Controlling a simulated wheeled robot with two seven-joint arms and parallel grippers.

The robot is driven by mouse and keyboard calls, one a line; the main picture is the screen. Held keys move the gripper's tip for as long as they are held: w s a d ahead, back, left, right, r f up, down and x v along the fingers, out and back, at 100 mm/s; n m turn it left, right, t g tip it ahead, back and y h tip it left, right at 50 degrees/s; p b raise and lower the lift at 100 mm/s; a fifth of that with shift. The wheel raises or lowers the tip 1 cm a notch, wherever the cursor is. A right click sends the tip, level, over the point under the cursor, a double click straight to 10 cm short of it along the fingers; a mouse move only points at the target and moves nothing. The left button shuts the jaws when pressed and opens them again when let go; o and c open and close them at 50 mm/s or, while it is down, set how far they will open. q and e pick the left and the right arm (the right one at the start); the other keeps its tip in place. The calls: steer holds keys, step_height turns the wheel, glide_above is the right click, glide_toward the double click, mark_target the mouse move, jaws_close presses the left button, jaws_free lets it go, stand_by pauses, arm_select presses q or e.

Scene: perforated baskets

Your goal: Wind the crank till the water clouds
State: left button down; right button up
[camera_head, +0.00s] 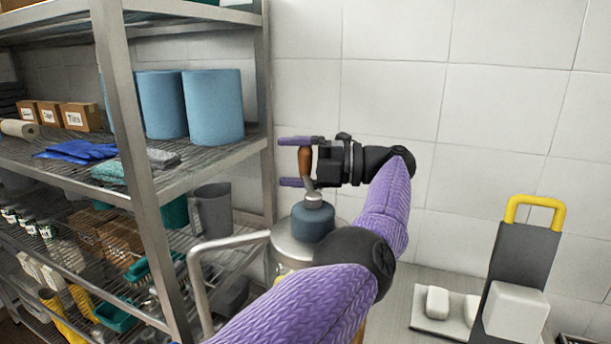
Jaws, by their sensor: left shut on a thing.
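My left gripper (291,162) is shut on the brown wooden handle (305,162) of the crank. One purple finger shows above the handle and one below it. The crank's short metal arm (309,190) runs down from the handle to a blue-grey hub (312,222). The hub sits on the metal lid (283,240) of a round vessel. My purple-sleeved arm crosses in front and hides much of the vessel. Only a small yellowish part shows below the lid, so I cannot tell how the water looks. My right gripper is not in view.
A metal shelf rack (125,120) stands at left, with blue paper rolls (214,108), a grey jug (211,212) and cloths. A grey metal rail (200,275) stands before the vessel. At right are white blocks (515,312) and a dark board with a yellow handle (535,205).

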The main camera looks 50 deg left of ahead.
arm_select(q)
steer(key=shift+s+f+n+g+h, duration=0.15)
steer(key=shift+s+n+g+h, duration=0.25)
steer(key=shift+n+g+h, duration=0.15)
steer(key=shift+f, duration=0.1)
